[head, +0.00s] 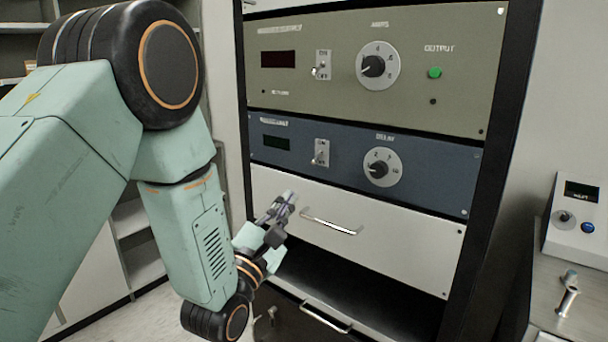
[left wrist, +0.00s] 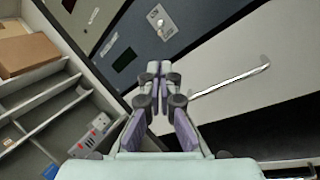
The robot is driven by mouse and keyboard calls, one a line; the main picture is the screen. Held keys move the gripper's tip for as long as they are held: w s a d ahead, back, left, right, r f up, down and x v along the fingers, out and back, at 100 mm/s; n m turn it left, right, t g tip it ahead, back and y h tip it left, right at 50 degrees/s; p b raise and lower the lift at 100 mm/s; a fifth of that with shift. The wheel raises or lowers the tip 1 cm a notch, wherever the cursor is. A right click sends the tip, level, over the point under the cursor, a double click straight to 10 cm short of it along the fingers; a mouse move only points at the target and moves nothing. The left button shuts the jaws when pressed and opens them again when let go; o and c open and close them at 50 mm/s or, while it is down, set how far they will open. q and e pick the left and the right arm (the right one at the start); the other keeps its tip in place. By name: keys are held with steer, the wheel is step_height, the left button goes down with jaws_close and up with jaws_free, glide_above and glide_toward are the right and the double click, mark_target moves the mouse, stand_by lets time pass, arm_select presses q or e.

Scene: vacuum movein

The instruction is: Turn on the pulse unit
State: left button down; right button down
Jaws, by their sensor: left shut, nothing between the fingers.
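The blue rack panel (head: 345,182) has a small dark display (head: 277,143), a toggle switch (head: 320,155) and a delay dial (head: 382,168). Its name label is too blurred to read surely. The switch lever appears to point down, and the display looks dark. My left gripper (head: 288,202) is shut and empty, below and left of that switch, in front of the white drawer. In the left wrist view the closed fingertips (left wrist: 158,70) point up toward the blue panel, with the switch plate (left wrist: 163,22) beyond them. My right gripper is not in view.
A green-grey unit (head: 340,95) with its own switch, amps dial and green output button sits above. A white drawer (head: 400,245) with a metal bar handle (head: 330,222) lies below, close to my gripper. Shelves stand left; a small white device (head: 580,220) stands on a cabinet at right.

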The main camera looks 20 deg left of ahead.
mark_target(316, 159)
arm_select(q)
steer(key=p+x, duration=0.1)
steer(key=x, duration=0.9)
steer(key=shift+d+r, duration=0.1)
steer(key=shift+d, duration=0.05)
